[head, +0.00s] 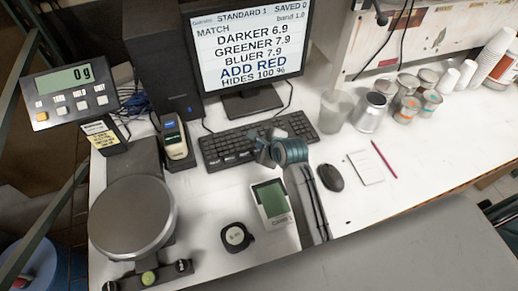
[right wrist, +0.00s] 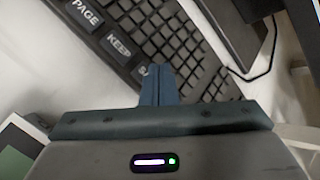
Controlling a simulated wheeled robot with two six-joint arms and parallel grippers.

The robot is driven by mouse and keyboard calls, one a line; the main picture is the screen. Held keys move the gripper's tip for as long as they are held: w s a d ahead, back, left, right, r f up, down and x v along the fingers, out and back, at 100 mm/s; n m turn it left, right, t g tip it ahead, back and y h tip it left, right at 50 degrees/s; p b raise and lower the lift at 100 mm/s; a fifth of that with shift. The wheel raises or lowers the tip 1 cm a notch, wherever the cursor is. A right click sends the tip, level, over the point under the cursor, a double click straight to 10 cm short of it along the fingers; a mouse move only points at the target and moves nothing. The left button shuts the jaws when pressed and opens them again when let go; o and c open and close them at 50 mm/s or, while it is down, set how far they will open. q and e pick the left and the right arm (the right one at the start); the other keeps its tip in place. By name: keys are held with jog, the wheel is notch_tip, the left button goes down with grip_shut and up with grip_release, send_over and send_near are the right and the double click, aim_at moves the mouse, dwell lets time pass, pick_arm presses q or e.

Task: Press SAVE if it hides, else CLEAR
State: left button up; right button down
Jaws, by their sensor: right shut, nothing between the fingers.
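The monitor (head: 252,45) in the head view reads "STANDARD 1", "SAVED 0", "MATCH", "DARKER 6.9", "GREENER 7.9", "BLUER 7.9", "ADD RED" and "HIDES 100 %". The dark keyboard (head: 228,147) lies below it. In the right wrist view large keys read PAGE (right wrist: 85,12) and KEEP (right wrist: 118,46). A key starting "SA" (right wrist: 144,72) is partly hidden by my fingertips. No CLEAR key is readable. My right gripper (head: 266,150) is shut and empty over the keyboard's near edge; its closed fingertips (right wrist: 161,72) are beside the "SA" key. I cannot tell if they touch. My left gripper is not in view.
A scale (head: 133,215) with a display reading 0 g (head: 70,90) stands at left. A handheld device (head: 175,138), a white meter with a green screen (head: 273,203), a round black puck (head: 236,237) and a mouse (head: 330,177) surround the keyboard. Cans (head: 369,112) stand at right.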

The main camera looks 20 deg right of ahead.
jog(key=shift+f, duration=0.2)
jog(key=shift+f, duration=0.35)
dwell(0.5)
dwell(0.4)
jog(key=shift+r+p, duration=0.4)
jog(key=shift+r, duration=0.4)
notch_tip(320, 180, up, 5)
dwell(0.3)
dwell(0.8)
